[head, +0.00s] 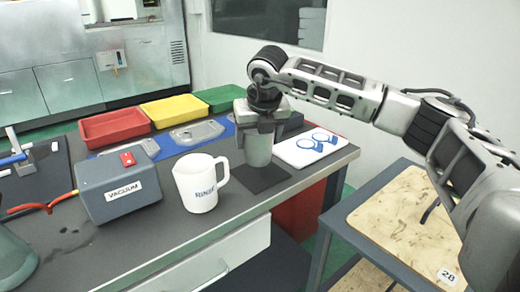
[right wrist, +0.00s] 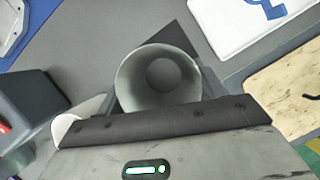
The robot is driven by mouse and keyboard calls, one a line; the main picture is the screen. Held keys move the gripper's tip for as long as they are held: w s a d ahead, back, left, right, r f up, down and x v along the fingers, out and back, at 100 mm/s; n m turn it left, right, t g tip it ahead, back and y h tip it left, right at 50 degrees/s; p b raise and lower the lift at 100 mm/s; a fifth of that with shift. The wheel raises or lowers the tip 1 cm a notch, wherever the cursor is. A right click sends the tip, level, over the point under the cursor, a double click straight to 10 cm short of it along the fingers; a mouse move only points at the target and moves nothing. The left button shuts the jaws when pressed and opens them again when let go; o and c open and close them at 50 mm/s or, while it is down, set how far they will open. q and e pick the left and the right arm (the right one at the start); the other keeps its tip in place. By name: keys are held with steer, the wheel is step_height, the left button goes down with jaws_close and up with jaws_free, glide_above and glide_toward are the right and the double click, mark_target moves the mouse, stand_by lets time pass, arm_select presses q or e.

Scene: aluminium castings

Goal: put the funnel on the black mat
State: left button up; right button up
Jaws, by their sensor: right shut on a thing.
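The funnel (head: 258,150) is a grey, tapered, cup-like piece, upright with its wide mouth up. My right gripper (head: 260,118) is shut on its upper part from above. In the right wrist view the open mouth of the funnel (right wrist: 158,78) shows, with a dark round bottom inside. The black mat (head: 262,181) lies flat on the dark table near its front right edge. The funnel's lower end overlaps the mat's back part in the head view; I cannot tell whether they touch. A corner of the mat (right wrist: 178,38) shows beyond the funnel in the wrist view. My left gripper is not in view.
A white mug (head: 198,184) stands close left of the mat, beside a grey vacuum box (head: 118,188). A white board with blue shapes (head: 310,147) lies right of the mat. Red (head: 114,127), yellow (head: 173,109) and green (head: 220,97) trays line the back.

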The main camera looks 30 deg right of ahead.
mark_target(260, 151)
steer(key=shift+w+d+f, duration=0.25)
steer(key=shift+d+f, duration=0.15)
steer(key=shift+f, duration=0.1)
step_height(260, 151, down, 2)
steer(key=shift+w+d+f, duration=0.1)
steer(key=shift+d+f, duration=0.05)
steer(key=shift+f, duration=0.6)
steer(key=shift+f, duration=0.1)
steer(key=o, duration=1)
steer(key=shift+o, duration=0.2)
